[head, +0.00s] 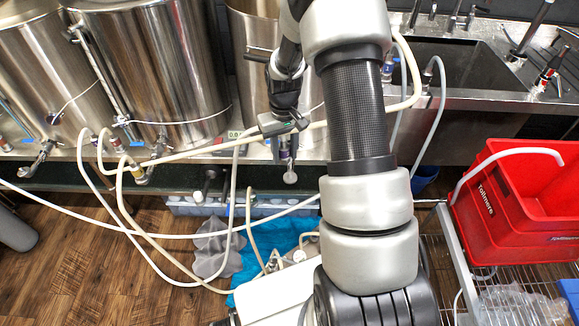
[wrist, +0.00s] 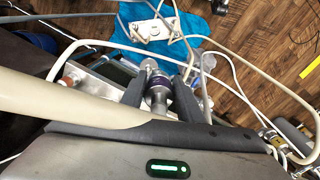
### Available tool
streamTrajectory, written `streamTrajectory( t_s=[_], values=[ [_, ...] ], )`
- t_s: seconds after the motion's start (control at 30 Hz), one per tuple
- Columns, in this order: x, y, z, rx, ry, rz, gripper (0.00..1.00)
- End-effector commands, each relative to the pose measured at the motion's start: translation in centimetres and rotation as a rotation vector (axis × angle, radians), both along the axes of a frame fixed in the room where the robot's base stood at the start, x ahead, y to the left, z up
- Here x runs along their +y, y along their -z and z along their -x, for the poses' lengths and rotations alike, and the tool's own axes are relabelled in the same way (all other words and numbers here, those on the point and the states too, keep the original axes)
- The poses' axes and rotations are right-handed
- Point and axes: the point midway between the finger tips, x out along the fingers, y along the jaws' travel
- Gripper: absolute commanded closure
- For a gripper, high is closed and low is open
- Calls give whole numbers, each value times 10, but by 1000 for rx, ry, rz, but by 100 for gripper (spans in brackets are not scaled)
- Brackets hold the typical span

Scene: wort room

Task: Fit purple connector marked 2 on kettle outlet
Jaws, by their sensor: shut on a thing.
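The connector (head: 290,177) points downward in the head view. In the wrist view the connector (wrist: 157,88) sits between the two dark fingers (wrist: 158,105); no number on it is readable. The steel kettles (head: 165,65) stand at the left and centre. Outlet valves (head: 140,174) and (head: 38,160) show low on the left kettles. The third kettle (head: 253,40) is partly hidden by my arm, and its outlet cannot be made out.
Pale hoses (head: 160,238) loop across the bench front and floor, and one crosses close to my gripper. A pump (wrist: 152,28) rests on a blue cloth (wrist: 205,25). A sink (head: 455,65) and red crate (head: 520,200) are at the right. Wooden floor is open at lower left.

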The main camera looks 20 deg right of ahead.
Motion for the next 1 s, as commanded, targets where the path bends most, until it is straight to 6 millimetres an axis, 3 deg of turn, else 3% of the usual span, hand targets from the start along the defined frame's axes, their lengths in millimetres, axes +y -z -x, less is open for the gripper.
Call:
streamTrajectory(
  t_s=[0.03, 0.27, 0.57, 1.0],
  values=[
    [-8, 16, -8, -5, 2, 0, 93],
    [-26, 17, -20, -2, -2, -3, 93],
    [-27, 30, -20, 0, -3, -4, 93],
    [-26, 78, -20, 0, -3, -4, 93]
  ],
)
